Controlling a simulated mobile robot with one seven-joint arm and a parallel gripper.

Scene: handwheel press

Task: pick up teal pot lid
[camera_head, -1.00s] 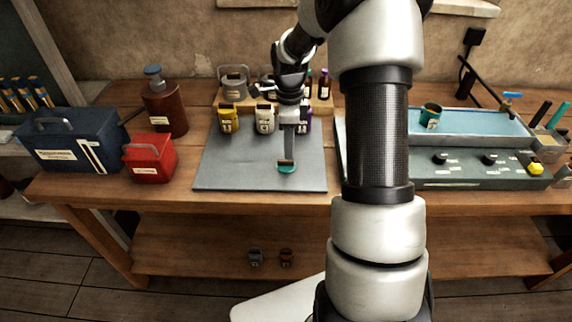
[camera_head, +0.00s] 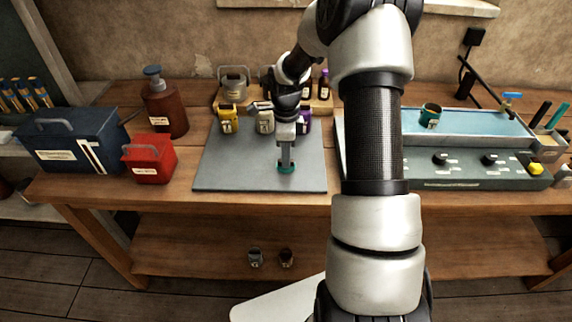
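The teal pot lid (camera_head: 285,170) is a small teal disc on the grey mat (camera_head: 225,170), near the mat's front edge and right of its middle. My gripper (camera_head: 286,164) points straight down at the lid, and its fingertips overlap it in the picture. The fingers cover the lid's middle, and only teal edges show around them. I cannot tell whether the fingers are open or closed on it. A teal-banded pot (camera_head: 430,115) stands at the blue-topped tray (camera_head: 480,122) on the right.
A yellow pot (camera_head: 228,120), a grey-white pot (camera_head: 265,122) and a purple pot (camera_head: 304,120) stand along the back of the mat. A red box (camera_head: 149,160), a blue toolbox (camera_head: 65,150) and a brown pump bottle (camera_head: 164,110) are on the left. The mat's front left is clear.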

